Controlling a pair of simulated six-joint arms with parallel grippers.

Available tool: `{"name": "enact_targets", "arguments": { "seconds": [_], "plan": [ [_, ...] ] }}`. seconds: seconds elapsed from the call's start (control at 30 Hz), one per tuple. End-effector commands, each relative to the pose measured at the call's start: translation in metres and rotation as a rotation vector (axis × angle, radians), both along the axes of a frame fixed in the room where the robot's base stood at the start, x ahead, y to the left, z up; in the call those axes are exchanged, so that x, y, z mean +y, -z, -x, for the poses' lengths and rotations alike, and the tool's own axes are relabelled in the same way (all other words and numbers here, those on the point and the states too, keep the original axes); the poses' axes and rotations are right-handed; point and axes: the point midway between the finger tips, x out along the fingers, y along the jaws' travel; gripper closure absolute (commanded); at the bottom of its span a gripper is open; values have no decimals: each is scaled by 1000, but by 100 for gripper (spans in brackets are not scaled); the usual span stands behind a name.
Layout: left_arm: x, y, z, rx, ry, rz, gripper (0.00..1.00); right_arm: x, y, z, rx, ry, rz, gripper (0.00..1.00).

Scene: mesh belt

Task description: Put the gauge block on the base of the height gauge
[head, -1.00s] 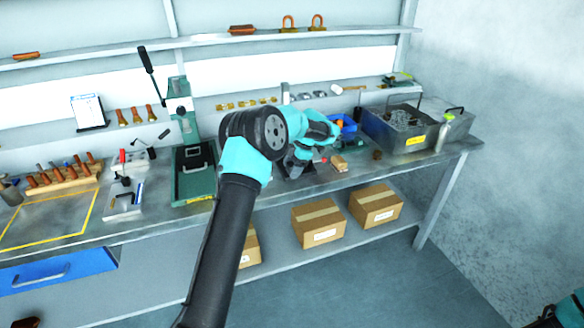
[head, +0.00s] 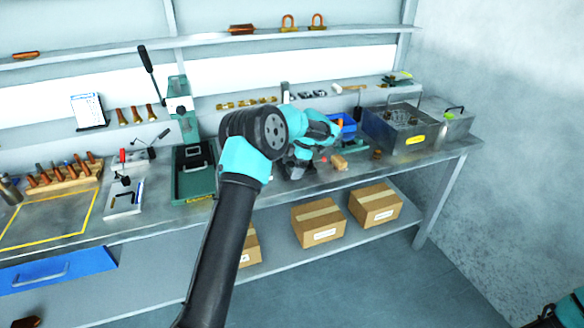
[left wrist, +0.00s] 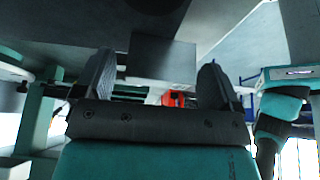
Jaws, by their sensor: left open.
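My left arm reaches over the bench in the head view, and my left gripper (head: 298,165) is low over the bench, partly hidden by its own wrist. In the left wrist view the fingers (left wrist: 157,85) stand wide apart with nothing held between them. A plain grey block-like shape (left wrist: 162,58) shows beyond the fingers; I cannot tell what it is. A grey upright column (head: 285,92) rises behind my arm and may be the height gauge; its base is hidden. I cannot pick out the gauge block with certainty.
A tan block (head: 339,162) lies right of the gripper, near a blue bin (head: 347,125) and a grey metal crate (head: 375,130). A green tray (head: 195,181) and a small stand with a pale base (head: 123,203) are to the left. Cardboard boxes sit below.

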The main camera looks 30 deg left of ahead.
Motion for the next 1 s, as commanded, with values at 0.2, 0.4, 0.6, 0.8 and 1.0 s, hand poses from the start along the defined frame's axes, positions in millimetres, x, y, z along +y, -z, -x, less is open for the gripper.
{"name": "enact_targets", "arguments": {
  "seconds": [0.2,0.4,0.6,0.8,1.0],
  "plan": [
    [-5,-19,-7,-4,0,-1,11,0,0,0,0,0,0,57],
    [-15,-52,-19,-4,0,0,11,0,0,0,0,0,0,57],
    [-25,-86,-30,-3,0,0,11,0,0,0,0,0,0,57],
    [-30,-105,-37,-1,0,-1,11,0,0,0,0,0,0,57],
    [-32,-111,-38,0,0,0,11,0,0,0,0,0,0,57]
  ]
}}
